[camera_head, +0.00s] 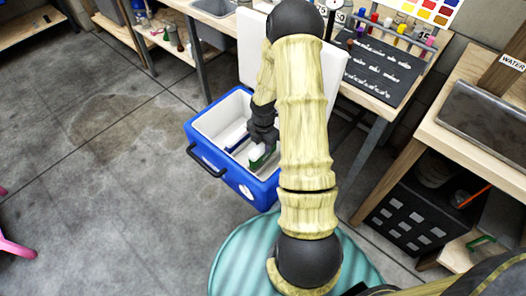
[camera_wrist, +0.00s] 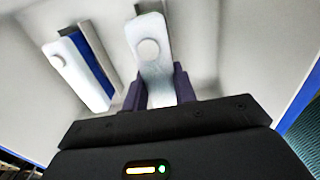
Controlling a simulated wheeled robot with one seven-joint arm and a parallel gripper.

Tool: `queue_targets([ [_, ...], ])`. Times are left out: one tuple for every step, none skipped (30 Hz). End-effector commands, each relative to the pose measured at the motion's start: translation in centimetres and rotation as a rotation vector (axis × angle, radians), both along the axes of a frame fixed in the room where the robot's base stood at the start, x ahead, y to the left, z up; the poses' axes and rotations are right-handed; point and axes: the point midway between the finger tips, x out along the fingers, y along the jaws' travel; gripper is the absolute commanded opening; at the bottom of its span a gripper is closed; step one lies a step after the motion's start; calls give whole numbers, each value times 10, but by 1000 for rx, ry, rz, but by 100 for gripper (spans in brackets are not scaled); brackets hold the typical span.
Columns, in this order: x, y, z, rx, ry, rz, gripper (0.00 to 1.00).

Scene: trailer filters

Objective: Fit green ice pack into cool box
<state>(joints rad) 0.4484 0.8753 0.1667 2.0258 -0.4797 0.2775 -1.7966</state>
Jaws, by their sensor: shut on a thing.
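The cool box (camera_head: 203,165) is blue with a white inside and stands open on the floor. My gripper (camera_head: 262,145) reaches down into it from above. It is shut on the green ice pack (camera_head: 256,163), which is upright inside the box opening.
The raised white lid (camera_head: 252,48) stands behind the box. A wooden workbench (camera_head: 377,95) with a dark board is behind it, and a shelf unit (camera_head: 440,155) is at right.

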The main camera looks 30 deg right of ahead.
Motion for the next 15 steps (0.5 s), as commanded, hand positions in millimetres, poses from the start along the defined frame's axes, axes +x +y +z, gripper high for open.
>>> queue_targets([
  [0,0,-3,0,0,0,0],
  [0,0,-6,1,1,1,0],
  [0,0,-12,0,2,1,0],
  [0,1,-16,0,2,2,0],
  [0,1,-21,0,2,2,0],
  [0,1,-27,0,2,2,0],
  [0,1,-31,0,2,1,0],
  [0,0,-34,-1,2,1,0],
  [0,0,-37,0,1,0,0],
  [0,0,-38,0,1,0,0],
  [0,0,-38,0,0,0,0],
  [0,0,-37,0,0,0,0],
  [0,0,-37,0,-1,0,0],
  [0,0,-37,0,-1,0,0],
  [0,0,-37,0,0,0,0],
])
